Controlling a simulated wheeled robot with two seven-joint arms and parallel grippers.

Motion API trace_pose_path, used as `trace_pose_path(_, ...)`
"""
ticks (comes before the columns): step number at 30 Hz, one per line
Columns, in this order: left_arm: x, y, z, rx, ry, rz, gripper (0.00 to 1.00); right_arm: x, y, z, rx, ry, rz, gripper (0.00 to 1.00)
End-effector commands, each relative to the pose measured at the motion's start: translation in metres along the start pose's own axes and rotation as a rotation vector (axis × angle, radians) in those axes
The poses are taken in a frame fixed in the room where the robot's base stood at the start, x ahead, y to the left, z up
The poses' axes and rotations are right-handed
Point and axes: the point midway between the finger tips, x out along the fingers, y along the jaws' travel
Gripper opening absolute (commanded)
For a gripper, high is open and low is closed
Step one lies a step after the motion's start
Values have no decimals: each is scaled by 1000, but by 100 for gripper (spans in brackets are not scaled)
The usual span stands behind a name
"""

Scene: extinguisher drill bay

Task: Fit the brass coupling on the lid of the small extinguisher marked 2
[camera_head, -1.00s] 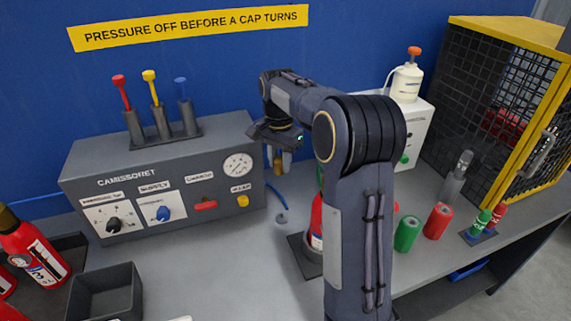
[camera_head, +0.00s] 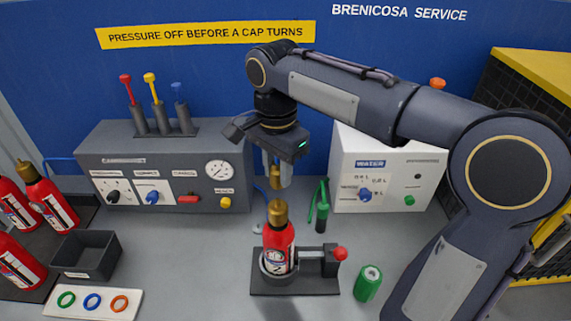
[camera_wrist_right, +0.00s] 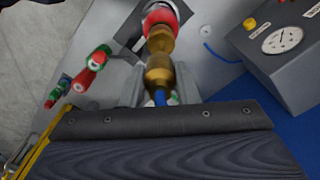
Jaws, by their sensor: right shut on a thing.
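The small red extinguisher (camera_head: 278,243) stands upright in a dark holder, with a white label that seems to read 2. Its brass lid (camera_head: 278,213) is on top. My right gripper (camera_head: 277,182) points down above it, shut on the brass coupling (camera_head: 275,176). In the head view a small gap shows between coupling and lid. In the right wrist view the coupling (camera_wrist_right: 160,76) lines up closely with the lid (camera_wrist_right: 159,40), and I cannot tell there whether they touch. A bit of blue shows at the coupling's near end. My left gripper is not in view.
The holder (camera_head: 322,287) has a red-knobbed clamp at its right. A green can (camera_head: 367,284) stands further right. The grey control box (camera_head: 150,205) and the white water box (camera_head: 388,205) stand behind. A ring tray (camera_head: 92,302), an empty bin (camera_head: 88,256) and other extinguishers (camera_head: 48,205) are at left.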

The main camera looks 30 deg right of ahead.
Motion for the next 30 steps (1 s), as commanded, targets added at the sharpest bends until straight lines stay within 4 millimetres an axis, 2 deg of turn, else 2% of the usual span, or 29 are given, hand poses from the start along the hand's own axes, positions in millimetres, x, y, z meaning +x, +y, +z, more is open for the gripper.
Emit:
trace_pose_path(12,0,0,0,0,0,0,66,15,0,0,0,0,0,2)
trace_pose_path(30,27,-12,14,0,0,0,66,47,0,0,-1,0,-1,2)
